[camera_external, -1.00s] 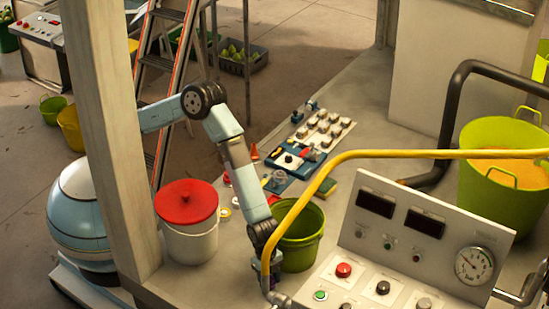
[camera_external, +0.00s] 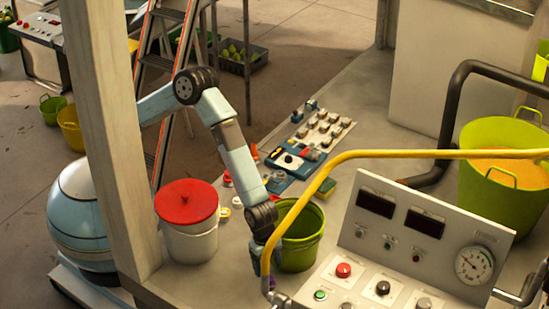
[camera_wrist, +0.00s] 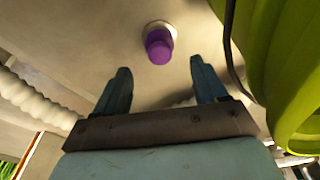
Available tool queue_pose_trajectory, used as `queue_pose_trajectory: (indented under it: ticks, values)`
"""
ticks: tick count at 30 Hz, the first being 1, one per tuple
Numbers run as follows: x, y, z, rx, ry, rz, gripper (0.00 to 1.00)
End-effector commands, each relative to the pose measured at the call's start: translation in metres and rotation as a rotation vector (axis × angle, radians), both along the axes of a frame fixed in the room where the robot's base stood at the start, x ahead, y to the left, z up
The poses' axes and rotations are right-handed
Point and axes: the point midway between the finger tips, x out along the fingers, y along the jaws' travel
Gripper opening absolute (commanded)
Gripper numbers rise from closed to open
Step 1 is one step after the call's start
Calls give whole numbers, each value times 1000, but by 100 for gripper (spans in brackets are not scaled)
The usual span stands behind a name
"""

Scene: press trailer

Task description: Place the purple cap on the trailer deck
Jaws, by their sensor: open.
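The purple cap (camera_wrist: 159,46) shows in the wrist view just beyond my fingertips, with a pale round piece at its far end. My gripper (camera_wrist: 161,76) is open, with one finger on each side of the line to the cap. Nothing is between the fingers, and the cap looks apart from them. In the external view my gripper (camera_external: 262,264) hangs low beside the green bucket (camera_external: 303,238), partly hidden by the yellow rail. The trailer deck (camera_external: 365,110) is a pale flat surface.
The green bucket's wall (camera_wrist: 290,75) is close on the right in the wrist view. A white bucket with a red lid (camera_external: 187,205) stands left of my arm. The control panel (camera_external: 425,225) and yellow rail (camera_external: 400,154) are close in front. Small parts lie farther back on the deck.

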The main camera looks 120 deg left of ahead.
Motion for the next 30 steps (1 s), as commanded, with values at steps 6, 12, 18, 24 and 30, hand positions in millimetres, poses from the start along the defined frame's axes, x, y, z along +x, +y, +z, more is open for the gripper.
queue_pose_trajectory:
  ticks: [6, 12, 18, 24, 30]
  values:
    - [-4, 2, 38, 1, -3, 0, 72]
    - [-7, 3, 54, 0, -1, 0, 72]
    - [-16, 4, 75, 14, -9, 3, 72]
    - [-44, 8, 130, 54, -35, 21, 72]
    - [-86, 13, 190, 92, -68, 53, 72]
